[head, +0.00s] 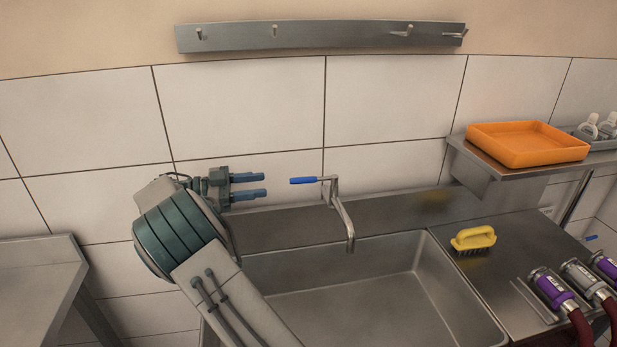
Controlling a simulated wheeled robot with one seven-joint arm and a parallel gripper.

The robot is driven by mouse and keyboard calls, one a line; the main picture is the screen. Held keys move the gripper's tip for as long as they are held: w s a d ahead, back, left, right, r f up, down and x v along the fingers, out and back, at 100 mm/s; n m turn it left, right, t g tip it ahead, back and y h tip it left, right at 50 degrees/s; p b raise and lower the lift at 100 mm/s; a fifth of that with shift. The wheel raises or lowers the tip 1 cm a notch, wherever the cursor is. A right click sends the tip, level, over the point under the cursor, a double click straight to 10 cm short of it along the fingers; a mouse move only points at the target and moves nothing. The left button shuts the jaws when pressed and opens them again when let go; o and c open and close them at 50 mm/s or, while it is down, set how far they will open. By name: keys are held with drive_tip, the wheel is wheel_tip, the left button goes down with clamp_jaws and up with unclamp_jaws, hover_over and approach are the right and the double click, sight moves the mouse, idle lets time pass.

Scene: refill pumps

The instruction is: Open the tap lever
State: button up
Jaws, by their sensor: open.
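The tap (343,215) is a bent metal spout that rises at the back edge of the sink and hangs over the basin. Its lever (304,181) has a blue grip and points left from the top of the tap. My gripper (266,185) is open, with its two blue-grey fingers pointing right toward the lever's blue end. One finger is above the other in the picture. A small gap shows between the fingertips and the lever, and nothing is between the fingers.
The empty sink basin (365,290) lies below the tap. A yellow brush (473,239) sits on the counter to the right, near purple and grey hose nozzles (551,288). An orange tray (527,144) rests on a shelf (480,159). A hook rail (320,37) is above on the wall.

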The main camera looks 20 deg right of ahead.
sight(306, 179)
drive_tip(key=d+p, duration=0.1)
drive_tip(key=d, duration=0.3)
drive_tip(key=s+d+p, duration=0.1)
drive_tip(key=d, duration=0.3)
drive_tip(key=s+d+p, duration=0.1)
drive_tip(key=d+p, duration=0.1)
drive_tip(key=d, duration=0.2)
drive_tip(key=shift+s+d+r, duration=0.1)
drive_tip(key=shift+s+d, duration=0.25)
drive_tip(key=shift+d, duration=0.4)
clamp_jaws()
